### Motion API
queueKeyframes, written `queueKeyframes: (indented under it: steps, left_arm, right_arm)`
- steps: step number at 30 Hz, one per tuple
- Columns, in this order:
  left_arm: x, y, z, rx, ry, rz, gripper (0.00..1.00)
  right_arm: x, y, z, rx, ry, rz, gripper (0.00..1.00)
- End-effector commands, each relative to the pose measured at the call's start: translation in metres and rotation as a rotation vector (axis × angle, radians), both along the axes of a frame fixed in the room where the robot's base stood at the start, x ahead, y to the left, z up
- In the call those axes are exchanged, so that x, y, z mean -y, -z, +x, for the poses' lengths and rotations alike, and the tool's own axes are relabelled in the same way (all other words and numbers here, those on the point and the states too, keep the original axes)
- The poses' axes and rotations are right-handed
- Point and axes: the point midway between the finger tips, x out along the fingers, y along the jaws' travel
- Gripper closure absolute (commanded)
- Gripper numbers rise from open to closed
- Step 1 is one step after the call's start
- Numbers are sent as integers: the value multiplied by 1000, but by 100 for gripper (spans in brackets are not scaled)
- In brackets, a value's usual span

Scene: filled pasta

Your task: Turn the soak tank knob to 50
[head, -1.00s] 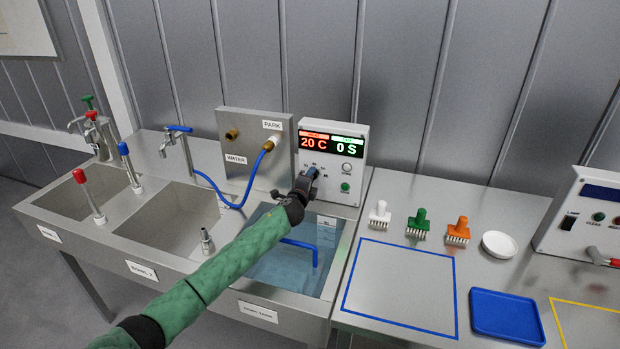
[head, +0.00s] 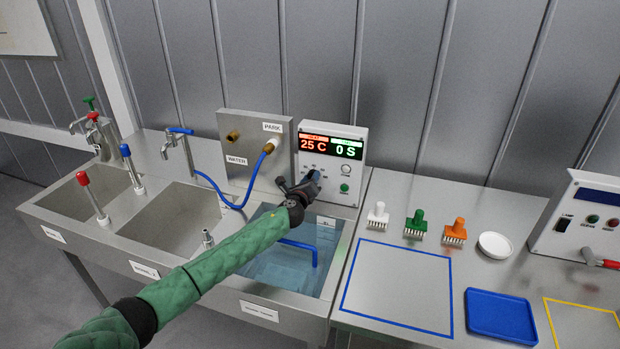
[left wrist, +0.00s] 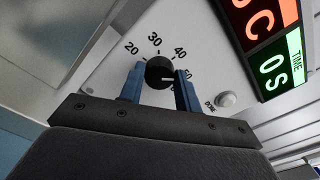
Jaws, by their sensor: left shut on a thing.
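The soak tank control box (head: 350,146) stands behind the water-filled soak tank, with its red display at 25 C and its green one at 0 S. My left gripper (head: 309,182) is at the lower left of its face. In the left wrist view the black knob (left wrist: 160,72) sits between the two blue fingers of my left gripper (left wrist: 160,87), which is shut on it. The dial numbers 20, 30 and 40 show around the knob; a further mark is partly hidden by the right finger. The knob's white line points right, toward that finger. My right gripper is not in view.
The soak tank (head: 335,262) holds a blue bent tube. A steel panel (head: 243,150) with a blue hose stands left of the box. White, green and orange brushes (head: 415,221) and a white dish (head: 494,245) stand on the right counter.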

Motion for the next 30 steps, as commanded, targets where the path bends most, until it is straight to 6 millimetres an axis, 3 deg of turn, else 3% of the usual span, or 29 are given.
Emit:
queueKeyframes:
  steps: [22,23,25,30]
  left_arm:
    - [2,6,-2,21,3,82,90]
    - [1,6,-2,21,3,82,61]
    - [1,5,-2,21,3,82,47]
    - [1,3,-1,24,2,81,45]
  right_arm:
    - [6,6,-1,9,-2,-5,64]
    - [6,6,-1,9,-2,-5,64]
    - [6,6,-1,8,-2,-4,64]
    - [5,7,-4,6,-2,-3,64]
